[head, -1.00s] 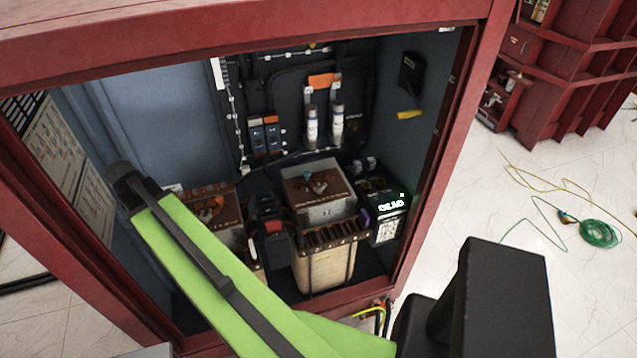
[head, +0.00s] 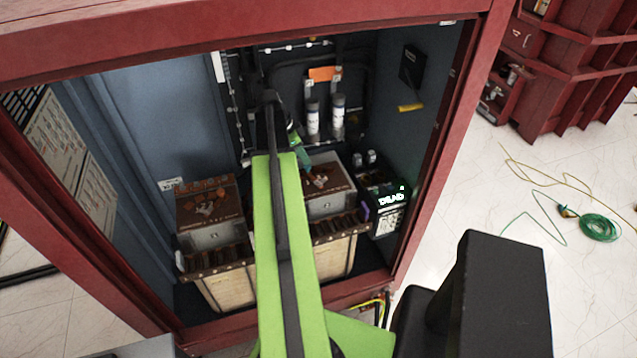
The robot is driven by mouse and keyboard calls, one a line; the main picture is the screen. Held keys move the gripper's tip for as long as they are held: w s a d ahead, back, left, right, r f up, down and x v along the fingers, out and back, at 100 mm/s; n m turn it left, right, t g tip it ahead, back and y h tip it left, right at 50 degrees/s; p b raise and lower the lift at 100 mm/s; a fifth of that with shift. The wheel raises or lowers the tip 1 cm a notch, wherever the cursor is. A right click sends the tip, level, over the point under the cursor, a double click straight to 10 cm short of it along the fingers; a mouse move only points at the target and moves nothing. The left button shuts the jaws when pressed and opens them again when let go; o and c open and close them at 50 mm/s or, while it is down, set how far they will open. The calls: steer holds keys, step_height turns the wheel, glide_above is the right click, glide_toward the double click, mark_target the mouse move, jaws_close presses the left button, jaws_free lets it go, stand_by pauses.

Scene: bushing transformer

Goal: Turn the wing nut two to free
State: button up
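Two box-shaped units with brown tops stand in the red cabinet. The left unit (head: 212,235) has small pale and orange-brown fittings (head: 207,206) on its top, too small to make out as wing nuts. The right unit (head: 336,205) is partly hidden behind my green arm. My gripper (head: 309,174) points down at the right unit's top, close to a small reddish fitting (head: 320,181). I cannot tell whether they touch. The fingers are too small and covered to show whether they are open or shut. I cannot tell which fitting is wing nut two.
The red cabinet frame (head: 420,215) surrounds the opening. A black box reading "DEAD" (head: 388,205) stands right of the units. White cylinders (head: 338,115) are on the back wall.

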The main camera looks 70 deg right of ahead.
mark_target(319, 180)
steer(key=b+x, duration=0.5)
steer(key=x, duration=0.2)
steer(key=b+x, duration=0.6)
steer(key=shift+w+f, duration=0.1)
steer(key=shift+f, duration=0.35)
steer(key=shift+s+d+f+b, duration=0.25)
steer(key=shift+f+b, duration=0.15)
steer(key=shift+b, duration=0.25)
steer(key=shift+r, duration=0.1)
steer(key=shift+c, duration=0.4)
jaws_close()
